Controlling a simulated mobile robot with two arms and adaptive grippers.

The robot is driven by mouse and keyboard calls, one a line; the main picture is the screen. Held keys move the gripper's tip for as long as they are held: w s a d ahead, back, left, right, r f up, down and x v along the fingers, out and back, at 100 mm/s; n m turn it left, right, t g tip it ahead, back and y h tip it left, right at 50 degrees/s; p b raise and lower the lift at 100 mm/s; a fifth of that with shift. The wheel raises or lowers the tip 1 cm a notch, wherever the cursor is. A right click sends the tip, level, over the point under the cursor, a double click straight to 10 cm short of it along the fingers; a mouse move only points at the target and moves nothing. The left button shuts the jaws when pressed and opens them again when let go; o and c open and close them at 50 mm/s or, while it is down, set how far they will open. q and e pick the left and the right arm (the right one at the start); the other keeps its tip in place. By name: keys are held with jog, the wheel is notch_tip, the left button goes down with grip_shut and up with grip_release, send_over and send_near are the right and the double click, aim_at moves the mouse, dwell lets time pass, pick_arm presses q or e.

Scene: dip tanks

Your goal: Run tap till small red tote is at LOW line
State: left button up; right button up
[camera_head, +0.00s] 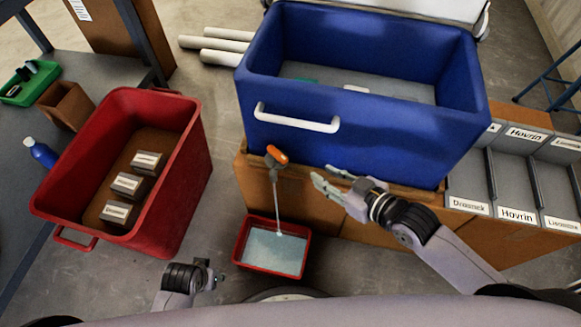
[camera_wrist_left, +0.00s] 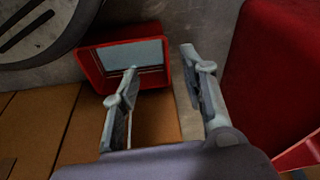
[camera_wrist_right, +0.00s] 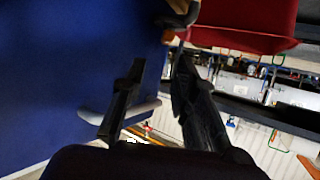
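The small red tote (camera_head: 238,262) sits on the floor below the tap and holds pale water. A thin stream (camera_head: 277,205) falls into it from the tap with an orange handle (camera_head: 276,156) on the front of the blue tank (camera_head: 350,140). I cannot make out a LOW line. The tote also shows in the left wrist view (camera_wrist_left: 88,70). My right gripper (camera_head: 326,180) is open and empty, right of the tap and apart from it. My left gripper (camera_head: 214,275) is low, left of the tote; its fingers (camera_wrist_left: 160,62) are apart and empty.
A large red tote (camera_head: 185,190) with several labelled blocks stands at left. Grey labelled bins (camera_head: 515,180) stand at right. White pipes (camera_head: 215,45) lie behind. A blue bottle (camera_head: 38,152) and green tray (camera_head: 30,82) are on the left bench. Some floor is clear between the totes.

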jog(key=b, duration=0.2)
send_near(277, 151)
jog(key=shift+y, duration=0.3)
jog(key=b+x, duration=0.1)
jog(key=x, duration=0.7)
jog(key=shift+f+b, duration=0.2)
jog(key=shift+b, duration=0.2)
pick_arm(q)
notch_tip(277, 151, up, 14)
jog(key=t, duration=0.1)
jog(key=shift+s, duration=0.35)
pick_arm(e)
jog(key=shift+w+a+f, duration=0.15)
jog(key=shift+w+a, duration=0.1)
jog(key=shift+w, duration=0.1)
jog(key=shift+c, duration=0.4)
pick_arm(q)
jog(key=shift+f, duration=0.1)
pick_arm(e)
grip_shut()
